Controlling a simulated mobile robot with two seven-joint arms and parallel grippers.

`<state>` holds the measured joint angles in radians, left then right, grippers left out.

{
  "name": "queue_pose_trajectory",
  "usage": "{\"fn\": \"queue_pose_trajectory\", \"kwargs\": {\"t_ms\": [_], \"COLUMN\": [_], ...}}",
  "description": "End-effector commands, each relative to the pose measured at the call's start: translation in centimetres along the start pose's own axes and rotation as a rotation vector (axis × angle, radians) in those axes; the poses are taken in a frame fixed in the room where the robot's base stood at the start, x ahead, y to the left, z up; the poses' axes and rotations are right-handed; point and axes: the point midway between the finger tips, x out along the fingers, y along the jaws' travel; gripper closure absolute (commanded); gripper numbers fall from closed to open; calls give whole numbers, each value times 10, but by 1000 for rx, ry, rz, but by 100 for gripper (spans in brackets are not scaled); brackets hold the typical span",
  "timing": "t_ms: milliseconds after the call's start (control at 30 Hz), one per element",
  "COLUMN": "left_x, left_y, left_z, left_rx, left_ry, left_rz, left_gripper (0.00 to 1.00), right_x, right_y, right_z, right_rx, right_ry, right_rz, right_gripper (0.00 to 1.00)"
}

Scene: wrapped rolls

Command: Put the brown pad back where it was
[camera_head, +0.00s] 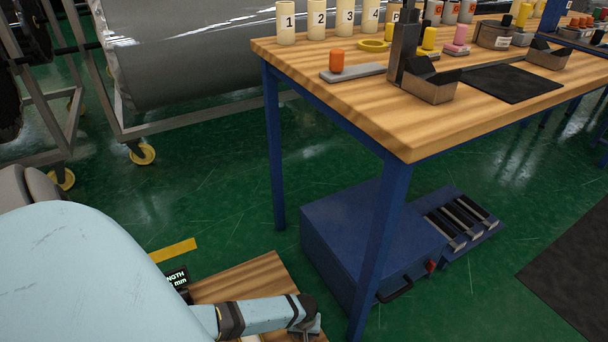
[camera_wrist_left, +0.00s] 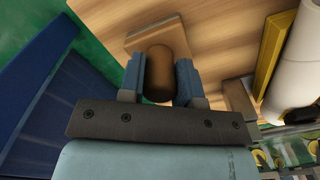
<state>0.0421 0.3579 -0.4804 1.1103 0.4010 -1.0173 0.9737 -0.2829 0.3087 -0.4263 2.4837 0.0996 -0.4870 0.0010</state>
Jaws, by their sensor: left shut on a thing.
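The brown pad (camera_wrist_left: 158,75), a rounded brown piece, is between the two blue fingers of my left gripper (camera_wrist_left: 160,84) in the left wrist view. The fingers are shut on it from both sides. A flat, light-brown wooden block (camera_wrist_left: 140,38) shows just beyond the pad, over a wooden surface. I cannot tell whether the pad touches the block. In the head view my left gripper (camera_head: 305,326) is low, at the bottom edge over a low wooden top (camera_head: 245,278); the pad cannot be made out there. My right gripper is not in view.
A wooden table (camera_head: 440,130) with numbered cream rolls (camera_head: 317,20), an orange piece (camera_head: 337,62) and a black mat (camera_head: 508,83) stands above. Its blue leg (camera_head: 380,235) and a blue cabinet (camera_head: 340,235) are close right of my gripper. A white roll (camera_wrist_left: 293,75) lies right in the wrist view.

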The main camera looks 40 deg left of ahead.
Motion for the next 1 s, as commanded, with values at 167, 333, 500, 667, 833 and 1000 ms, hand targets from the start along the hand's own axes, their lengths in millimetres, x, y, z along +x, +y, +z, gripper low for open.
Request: {"fn": "queue_pose_trajectory", "kwargs": {"t_ms": [167, 333, 500, 667, 833, 1000], "left_x": [1, 1, -9, -39, -78, -107], "left_y": [0, 0, 1, 0, 0, 0], "left_z": [0, 0, 0, 1, 0, 0], "left_rx": [0, 0, 0, 0, 0, 1], "left_ry": [0, 0, 1, 0, 1, 0], "left_rz": [0, 0, 1, 2, 1, 0], "left_gripper": [43, 43, 43, 43, 43, 43], "right_x": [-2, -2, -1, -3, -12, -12], "right_y": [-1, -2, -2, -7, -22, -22], "right_z": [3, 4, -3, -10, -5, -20], "right_rx": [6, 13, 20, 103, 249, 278], "right_ry": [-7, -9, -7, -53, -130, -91], "right_rz": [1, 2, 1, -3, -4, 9], "right_gripper": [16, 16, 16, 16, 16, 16]}}
